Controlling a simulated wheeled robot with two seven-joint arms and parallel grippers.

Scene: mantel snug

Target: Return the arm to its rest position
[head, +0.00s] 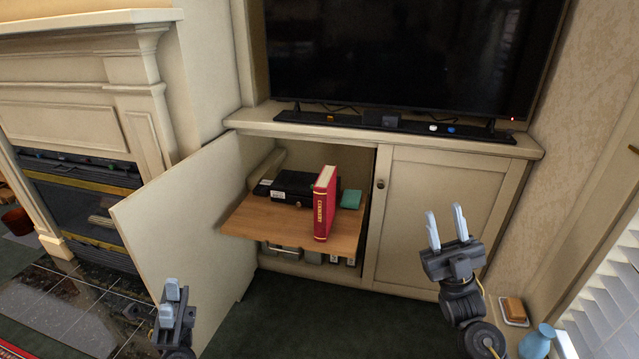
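My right gripper (446,226) is raised in front of the closed right cabinet door. Its two pale fingers are apart with nothing between them. My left gripper (171,302) is at the lower left, in front of the open cabinet door. Its two fingertips show with a small gap, and nothing is seen between them. A red book (325,204) stands upright on the wooden shelf (262,220) inside the open cabinet. Both grippers are apart from the book and the shelf.
The left cabinet door (180,225) stands open toward me. A black box (296,186) and a teal item (351,199) are on the shelf. Dark carpet (320,315) is clear between my arms.

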